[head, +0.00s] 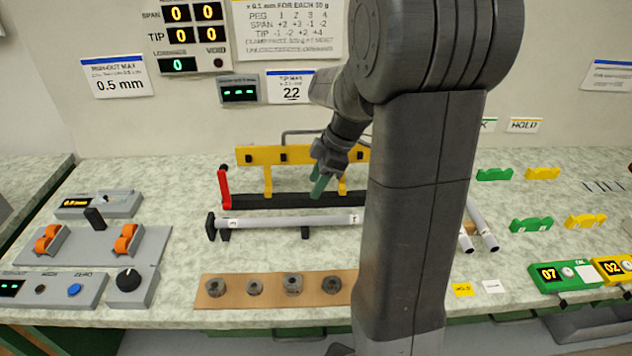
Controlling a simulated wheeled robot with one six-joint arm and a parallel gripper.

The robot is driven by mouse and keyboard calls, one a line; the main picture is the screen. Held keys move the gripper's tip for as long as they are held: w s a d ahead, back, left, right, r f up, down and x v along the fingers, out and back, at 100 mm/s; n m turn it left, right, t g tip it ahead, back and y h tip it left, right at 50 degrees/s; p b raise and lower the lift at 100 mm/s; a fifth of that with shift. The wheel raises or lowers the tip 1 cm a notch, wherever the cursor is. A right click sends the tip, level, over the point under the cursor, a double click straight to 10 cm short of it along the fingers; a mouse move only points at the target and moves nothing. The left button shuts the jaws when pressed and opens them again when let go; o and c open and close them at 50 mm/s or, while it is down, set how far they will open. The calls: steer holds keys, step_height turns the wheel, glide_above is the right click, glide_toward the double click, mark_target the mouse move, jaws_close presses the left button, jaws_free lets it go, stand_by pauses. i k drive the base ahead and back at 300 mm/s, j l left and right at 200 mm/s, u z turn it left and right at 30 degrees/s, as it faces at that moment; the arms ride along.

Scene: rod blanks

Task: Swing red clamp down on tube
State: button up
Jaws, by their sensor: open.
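The red clamp (224,187) stands upright at the left end of a long black bar (270,201). The grey tube (285,222) lies level in front of that bar on dark supports, with a black disc at its left end. The tube's right end is hidden behind my arm. My gripper (320,184) is open, pointing down over the fixture to the right of the red clamp and apart from it. Its greenish fingertips are small in the picture, and I see nothing held between them.
A yellow rail (255,156) stands behind the bar. A wooden strip (260,298) with several grey weights lies in front. Grey units with orange rollers (127,239) stand at left. Other tubes (482,224) lie right of my arm, with green and yellow pieces beyond.

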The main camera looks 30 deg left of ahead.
mark_target(223, 176)
steer(key=u, duration=1.4)
steer(key=i+j, duration=0.1)
steer(key=j, duration=0.85)
steer(key=i+j, duration=0.15)
steer(key=j, duration=0.35)
steer(key=z, duration=0.05)
